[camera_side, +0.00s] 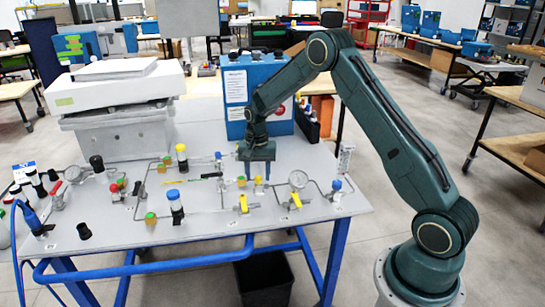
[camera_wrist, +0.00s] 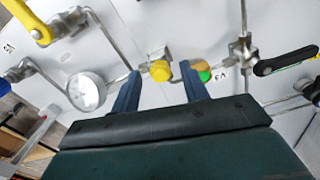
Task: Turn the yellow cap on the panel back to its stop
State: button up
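The yellow cap (camera_wrist: 160,70) is small and round and sits on a metal fitting in the pipework of the grey panel (camera_side: 215,222). In the wrist view it shows between the two fingertips of my gripper (camera_wrist: 160,72), with a gap on each side. The fingers are apart and hold nothing. In the side view my gripper (camera_side: 257,173) points down over the middle right of the panel. I cannot tell there which small yellow part is the cap, nor the exact height of the fingertips above it.
A round gauge (camera_wrist: 87,92) is left of the fingers. A green-and-yellow fitting (camera_wrist: 203,72) is close beside the right finger. A black lever (camera_wrist: 286,60) lies farther right, a yellow lever (camera_wrist: 28,20) at upper left. A blue box (camera_side: 258,92) stands behind my gripper.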

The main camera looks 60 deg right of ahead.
aim_at(258, 177)
jog(key=shift+r, duration=0.15)
notch_tip(258, 177, up, 14)
jog(key=shift+f, duration=0.25)
dwell(0.6)
jog(key=shift+r, duration=0.1)
